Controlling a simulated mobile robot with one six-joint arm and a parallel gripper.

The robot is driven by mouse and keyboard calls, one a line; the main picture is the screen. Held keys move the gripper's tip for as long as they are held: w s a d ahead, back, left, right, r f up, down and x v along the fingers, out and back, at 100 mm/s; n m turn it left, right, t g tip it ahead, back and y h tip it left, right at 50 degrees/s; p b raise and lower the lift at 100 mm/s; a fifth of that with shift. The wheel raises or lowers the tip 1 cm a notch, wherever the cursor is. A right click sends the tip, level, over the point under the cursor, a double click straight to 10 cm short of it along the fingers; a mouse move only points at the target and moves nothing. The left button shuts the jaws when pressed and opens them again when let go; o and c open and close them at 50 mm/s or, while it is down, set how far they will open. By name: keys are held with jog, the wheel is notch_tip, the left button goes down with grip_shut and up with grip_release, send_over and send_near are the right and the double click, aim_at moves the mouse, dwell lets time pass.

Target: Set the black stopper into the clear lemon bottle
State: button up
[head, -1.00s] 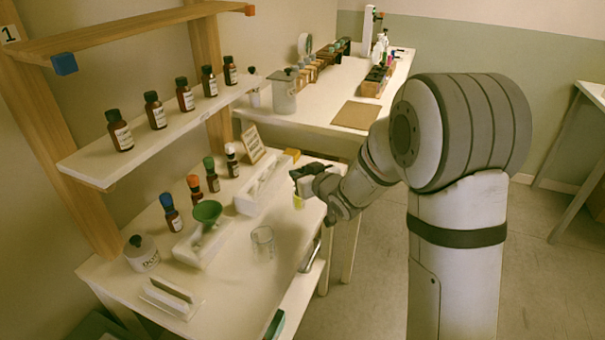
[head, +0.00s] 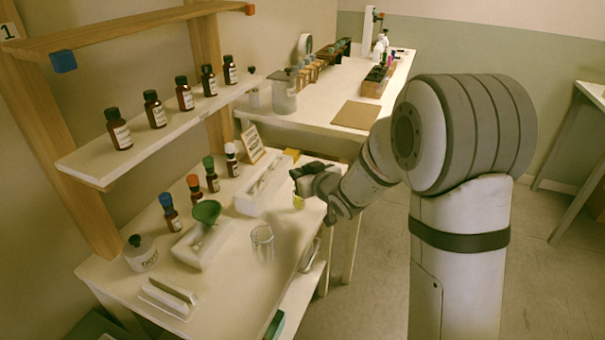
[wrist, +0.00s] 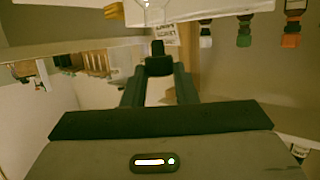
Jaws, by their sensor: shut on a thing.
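My gripper (wrist: 158,70) is shut on a small black piece (wrist: 158,48), which looks like the black stopper; its dark knob shows between the fingertips in the wrist view. In the head view my gripper (head: 297,178) is above the right edge of the bench, and the stopper is too small to tell from the dark fingers. A small yellow patch (head: 298,203) shows just below the gripper; it may be the lemon bottle's label, but the bottle's clear body and its mouth cannot be made out. I cannot tell whether stopper and bottle touch.
White trays (head: 246,205), a green funnel (head: 207,212) and a glass beaker (head: 262,240) are on the bench (head: 235,290). Brown bottles with blue, orange, green and white caps stand behind. More brown bottles line the shelf (head: 160,135). A sign (head: 251,143) leans at the back.

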jog(key=shift+f+b, duration=1.45)
jog(key=o, duration=1)
jog(key=shift+o, duration=0.2)
jog(key=v, duration=0.7)
jog(key=shift+s+d+r, duration=0.2)
jog(key=shift+s, duration=0.1)
jog(key=s+d+r+m+g+h+p, duration=0.1)
jog(key=s+d+r+m+h+p, duration=0.3)
jog(key=d, duration=0.4)
jog(key=s+d+r+g+h+p, duration=0.1)
jog(key=s+d+r+g+p, duration=0.1)
jog(key=s, duration=0.5)
jog(key=s+d+r+m+g+h+p, duration=0.1)
jog(key=s+g, duration=0.3)
jog(key=s, duration=0.4)
jog(key=s+d+r+m+g+h+p, duration=0.1)
jog(key=s+d+r+g+p, duration=0.1)
jog(key=s, duration=0.6)
jog(key=shift+s+d+r+g+h+p, duration=0.15)
jog(key=shift+d+r+g+h+p, duration=0.25)
jog(key=shift+d, duration=0.2)
